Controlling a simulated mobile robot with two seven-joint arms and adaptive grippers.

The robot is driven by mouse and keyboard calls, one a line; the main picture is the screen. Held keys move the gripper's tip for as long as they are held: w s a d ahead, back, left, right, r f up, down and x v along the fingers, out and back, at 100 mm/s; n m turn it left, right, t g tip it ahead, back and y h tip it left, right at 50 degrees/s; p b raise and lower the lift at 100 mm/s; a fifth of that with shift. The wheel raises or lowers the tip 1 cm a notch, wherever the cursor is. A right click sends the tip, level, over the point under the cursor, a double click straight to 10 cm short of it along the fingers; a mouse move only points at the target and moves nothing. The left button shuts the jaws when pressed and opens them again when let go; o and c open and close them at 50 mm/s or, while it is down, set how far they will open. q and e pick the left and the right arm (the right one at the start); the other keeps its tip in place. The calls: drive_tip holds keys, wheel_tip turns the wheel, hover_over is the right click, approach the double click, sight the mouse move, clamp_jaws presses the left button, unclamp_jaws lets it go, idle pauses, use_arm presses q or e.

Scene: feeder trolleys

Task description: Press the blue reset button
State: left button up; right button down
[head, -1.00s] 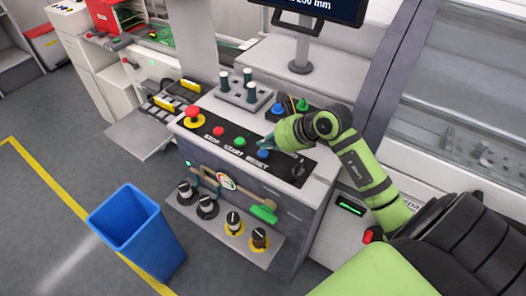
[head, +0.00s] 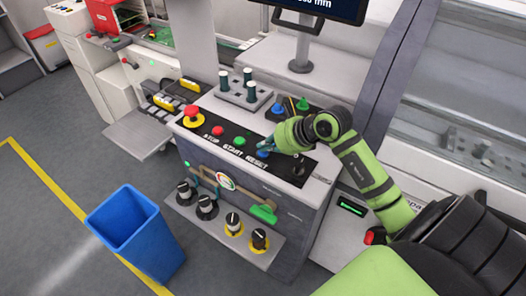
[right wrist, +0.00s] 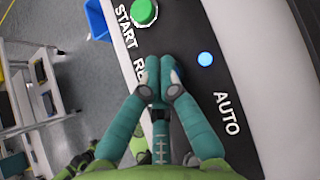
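The blue reset button (head: 262,154) sits on the black control strip at the right end of the row, by the RESET lettering. My right gripper (head: 264,146) is over it from behind, with its fingertips at the button. In the right wrist view the teal fingers of my right gripper (right wrist: 159,64) are together, with nothing between them. They hide most of the button and the lettering; a small blue edge of the button (right wrist: 176,72) shows beside the right fingertip. I cannot tell whether the fingertips touch or press it. My left gripper is out of view.
A green start button (head: 239,141), a red button (head: 218,131) and a red stop knob (head: 191,111) lie left along the strip. A lit blue lamp (right wrist: 205,59) is near the AUTO lettering. Black selector knobs (head: 207,206) are below. A blue bin (head: 140,235) stands on the floor.

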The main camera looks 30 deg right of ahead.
drive_tip(key=shift+f+b, duration=0.3)
drive_tip(key=shift+f, duration=0.05)
idle(0.5)
drive_tip(key=shift+r+p, duration=0.6)
drive_tip(key=shift+r, duration=0.3)
drive_tip(key=shift+r+p, duration=1.8)
drive_tip(key=shift+r, duration=0.75)
drive_tip(key=shift+f, duration=0.1)
